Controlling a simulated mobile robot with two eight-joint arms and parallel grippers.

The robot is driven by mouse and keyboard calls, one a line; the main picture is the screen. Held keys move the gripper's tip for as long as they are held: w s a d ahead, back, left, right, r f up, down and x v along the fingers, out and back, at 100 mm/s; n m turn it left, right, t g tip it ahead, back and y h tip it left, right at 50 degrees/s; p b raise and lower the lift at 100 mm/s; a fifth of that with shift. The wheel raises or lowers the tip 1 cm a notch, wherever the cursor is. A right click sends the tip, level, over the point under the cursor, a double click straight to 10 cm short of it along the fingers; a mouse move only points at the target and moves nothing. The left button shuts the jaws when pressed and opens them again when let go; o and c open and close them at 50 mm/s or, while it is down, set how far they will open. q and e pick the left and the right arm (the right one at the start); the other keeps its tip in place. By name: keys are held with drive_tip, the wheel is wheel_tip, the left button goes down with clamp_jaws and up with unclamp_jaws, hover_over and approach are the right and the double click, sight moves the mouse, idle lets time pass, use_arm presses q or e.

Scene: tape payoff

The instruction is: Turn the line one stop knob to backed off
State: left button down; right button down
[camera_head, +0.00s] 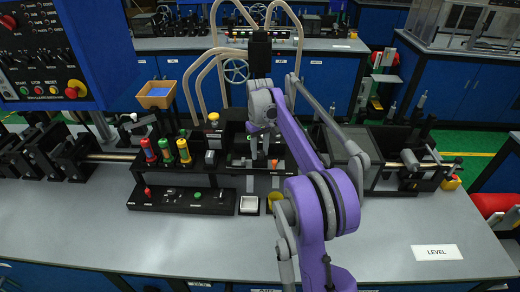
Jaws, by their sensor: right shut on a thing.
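My right arm reaches in from the lower right, and its right gripper (260,147) points down at the black fixture (238,162) in the middle of the bench. The gripper is shut on a small part there, seemingly a knob. The wrist and fingers hide most of that part. I cannot read a line one label or the knob's setting. My left gripper is not in view.
Red, green and yellow-topped handles (166,150) stand just left of the gripper. A black switch panel (180,199) lies in front of them. An orange bin (156,94) stands behind. The front of the grey bench (130,240) is clear around the LEVEL plate (436,252).

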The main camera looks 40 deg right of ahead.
sight(260, 153)
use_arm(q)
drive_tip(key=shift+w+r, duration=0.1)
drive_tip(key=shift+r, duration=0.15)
use_arm(e)
drive_tip(key=shift+n, duration=1.2)
drive_tip(key=c, duration=0.5)
unclamp_jaws()
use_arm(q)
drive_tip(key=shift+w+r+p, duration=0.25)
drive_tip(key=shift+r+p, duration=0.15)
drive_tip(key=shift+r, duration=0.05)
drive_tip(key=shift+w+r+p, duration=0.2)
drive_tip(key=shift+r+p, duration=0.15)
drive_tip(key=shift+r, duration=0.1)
use_arm(e)
wheel_tip(260, 153, up, 11)
drive_tip(key=shift+f, duration=0.1)
